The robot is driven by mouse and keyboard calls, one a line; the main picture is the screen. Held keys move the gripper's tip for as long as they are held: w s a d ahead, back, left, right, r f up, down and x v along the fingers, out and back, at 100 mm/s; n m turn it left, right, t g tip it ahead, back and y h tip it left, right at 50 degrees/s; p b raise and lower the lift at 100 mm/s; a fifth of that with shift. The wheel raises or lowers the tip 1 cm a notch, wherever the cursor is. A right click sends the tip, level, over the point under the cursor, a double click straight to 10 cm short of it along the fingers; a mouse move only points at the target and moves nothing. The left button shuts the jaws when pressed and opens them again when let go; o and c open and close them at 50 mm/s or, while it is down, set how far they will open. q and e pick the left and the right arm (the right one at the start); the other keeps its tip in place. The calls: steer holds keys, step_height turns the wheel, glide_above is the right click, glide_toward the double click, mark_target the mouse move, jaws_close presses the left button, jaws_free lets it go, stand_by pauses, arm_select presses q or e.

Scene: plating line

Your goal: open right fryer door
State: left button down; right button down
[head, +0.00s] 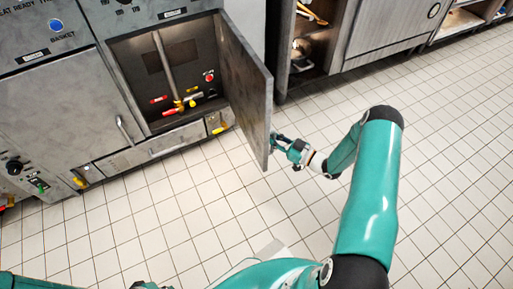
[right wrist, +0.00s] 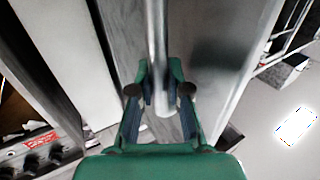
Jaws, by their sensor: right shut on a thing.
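The right fryer door (head: 246,88) stands swung open in the head view, its edge pointing out over the floor. Behind it the fryer cabinet (head: 168,70) shows its inside, with a pipe and red and yellow valve handles. My right gripper (head: 274,140) is at the lower outer end of the door, partly behind it. In the right wrist view my right gripper (right wrist: 160,100) is shut around the door's vertical bar handle (right wrist: 157,45). The handle is hidden in the head view. My left gripper cannot be made out; only teal parts of mine show along the bottom edge.
The left fryer door (head: 65,105) is closed, with its own handle (head: 125,130). An open shelf cabinet (head: 305,50) stands right of the open door, with a gap between. The tiled floor (head: 150,225) in front is clear.

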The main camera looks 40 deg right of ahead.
arm_select(q)
steer(key=shift+f, duration=0.3)
arm_select(e)
steer(key=shift+w+d+r, duration=0.1)
steer(key=shift+w+d, duration=0.05)
steer(key=shift+d, duration=0.75)
steer(key=c, duration=1.1)
jaws_free()
steer(key=v, duration=1.2)
